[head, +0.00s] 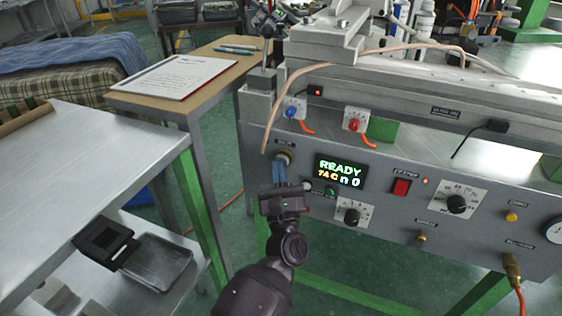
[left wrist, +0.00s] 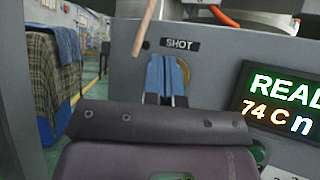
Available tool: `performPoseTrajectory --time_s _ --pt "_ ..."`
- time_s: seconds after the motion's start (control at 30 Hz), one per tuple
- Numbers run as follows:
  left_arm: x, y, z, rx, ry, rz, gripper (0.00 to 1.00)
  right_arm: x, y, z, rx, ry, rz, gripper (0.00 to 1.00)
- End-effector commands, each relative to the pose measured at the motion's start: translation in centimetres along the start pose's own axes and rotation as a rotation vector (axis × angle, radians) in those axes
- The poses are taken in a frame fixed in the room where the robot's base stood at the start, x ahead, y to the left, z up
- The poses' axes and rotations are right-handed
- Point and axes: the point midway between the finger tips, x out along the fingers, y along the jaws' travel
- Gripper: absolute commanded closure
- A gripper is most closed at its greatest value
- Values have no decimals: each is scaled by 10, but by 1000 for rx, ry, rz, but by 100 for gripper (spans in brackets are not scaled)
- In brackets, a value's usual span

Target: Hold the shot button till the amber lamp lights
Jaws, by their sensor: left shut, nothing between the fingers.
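The shot button (head: 284,156) is on the left of the grey machine panel, with a brass-coloured rim. In the left wrist view a SHOT label (left wrist: 180,44) sits above it, and the rim (left wrist: 184,74) shows just right of my blue fingertips. My left gripper (head: 280,172) is shut and empty, its fingertips in front of the button and hiding most of it. I cannot tell whether they touch or press it. A yellow-amber round part (head: 512,216) at the panel's right looks unlit. My right gripper is not in view.
The display (head: 340,171) reads READY, 74 C, n 0. Beside it are a green button (head: 330,192), a red switch (head: 401,187) and black knobs. A pale hose (head: 290,88) hangs near the shot button. A steel table (head: 80,165) stands at left.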

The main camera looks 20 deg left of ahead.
Motion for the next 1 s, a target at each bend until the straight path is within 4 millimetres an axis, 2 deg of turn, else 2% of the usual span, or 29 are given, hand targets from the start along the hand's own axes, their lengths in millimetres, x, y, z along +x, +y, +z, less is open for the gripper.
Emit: performPoseTrajectory --time_s 1.0 --pt "6 -4 -5 1 0 0 100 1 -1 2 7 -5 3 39"
